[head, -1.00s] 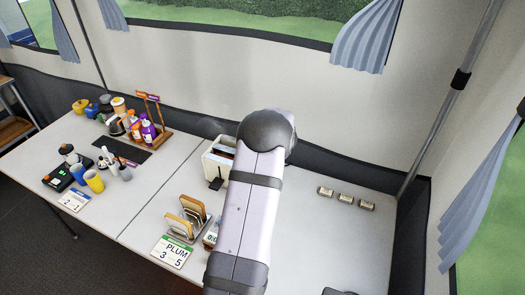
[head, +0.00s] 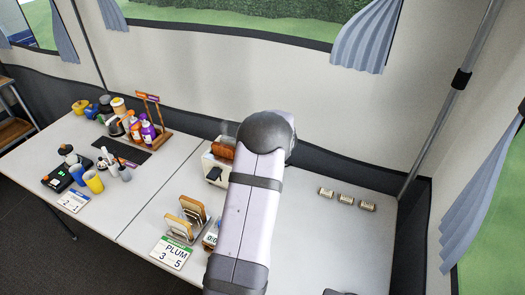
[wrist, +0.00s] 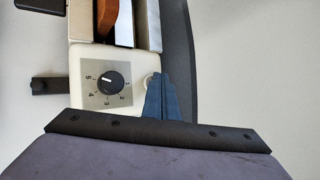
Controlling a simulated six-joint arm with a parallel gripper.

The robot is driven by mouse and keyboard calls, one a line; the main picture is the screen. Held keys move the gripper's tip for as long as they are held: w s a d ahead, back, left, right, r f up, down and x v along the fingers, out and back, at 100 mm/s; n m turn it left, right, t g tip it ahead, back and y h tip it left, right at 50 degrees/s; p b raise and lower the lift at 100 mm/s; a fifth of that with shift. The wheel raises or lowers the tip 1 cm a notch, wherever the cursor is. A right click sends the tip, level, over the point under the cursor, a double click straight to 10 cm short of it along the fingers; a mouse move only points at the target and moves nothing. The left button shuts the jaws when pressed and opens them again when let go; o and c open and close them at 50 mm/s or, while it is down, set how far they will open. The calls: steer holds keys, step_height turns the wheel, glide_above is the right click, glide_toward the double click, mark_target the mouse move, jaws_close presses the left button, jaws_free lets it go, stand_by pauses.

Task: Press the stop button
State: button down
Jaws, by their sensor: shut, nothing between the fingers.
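A cream toaster (head: 215,173) stands on the table in the head view, partly hidden behind my arm. In the wrist view the toaster's end (wrist: 86,56) shows a black dial (wrist: 109,80) numbered 1 to 5. A pale round button (wrist: 149,79) sits beside the dial, partly covered by my gripper (wrist: 163,78). My gripper is shut and empty, its tips at the button; I cannot tell whether they touch. The head view hides my gripper.
Bottles (head: 148,132) and cups (head: 94,181) are at the left. Small items (head: 346,199) lie at the right, with clear table around them.

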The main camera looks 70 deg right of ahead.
steer(key=shift+r+p, duration=0.5)
steer(key=shift+r, duration=0.3)
steer(key=shift+r, duration=0.15)
step_height(320, 180, up, 5)
steer(key=p, duration=0.4)
steer(key=shift+f, duration=0.2)
stand_by(0.4)
